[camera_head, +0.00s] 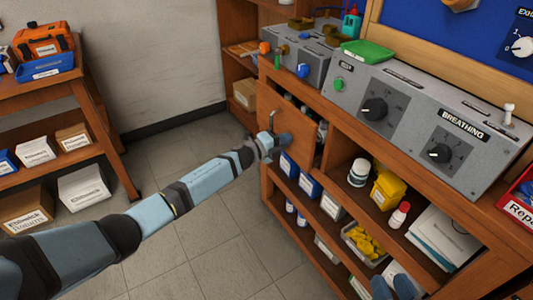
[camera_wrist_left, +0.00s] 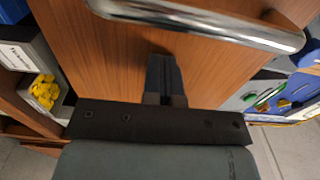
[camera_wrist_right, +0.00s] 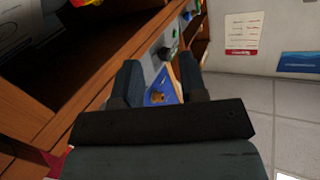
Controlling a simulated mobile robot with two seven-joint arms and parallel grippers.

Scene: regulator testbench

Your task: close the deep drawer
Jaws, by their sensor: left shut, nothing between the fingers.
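The deep drawer (camera_head: 300,143) has a wooden front and sits under the left end of the bench top. It stands partly out, and several small items show behind its top edge. A metal bar handle (camera_wrist_left: 200,22) crosses the top of the left wrist view, in front of the wooden drawer front (camera_wrist_left: 105,60). My left gripper (camera_head: 270,143) is at the drawer front beside the handle. Its fingers (camera_wrist_left: 165,75) are shut and empty, pointing at the wood; I cannot tell if they touch. My right gripper (camera_wrist_right: 160,80) is open and empty, away from the drawer.
Open shelves right of the drawer hold a yellow container (camera_head: 388,188), a white jar (camera_head: 359,172) and a bin of yellow parts (camera_head: 362,241). A grey BREATHING console (camera_head: 415,125) stands on the bench. A wooden rack (camera_head: 95,145) with boxes stands left. The floor (camera_head: 205,240) between is clear.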

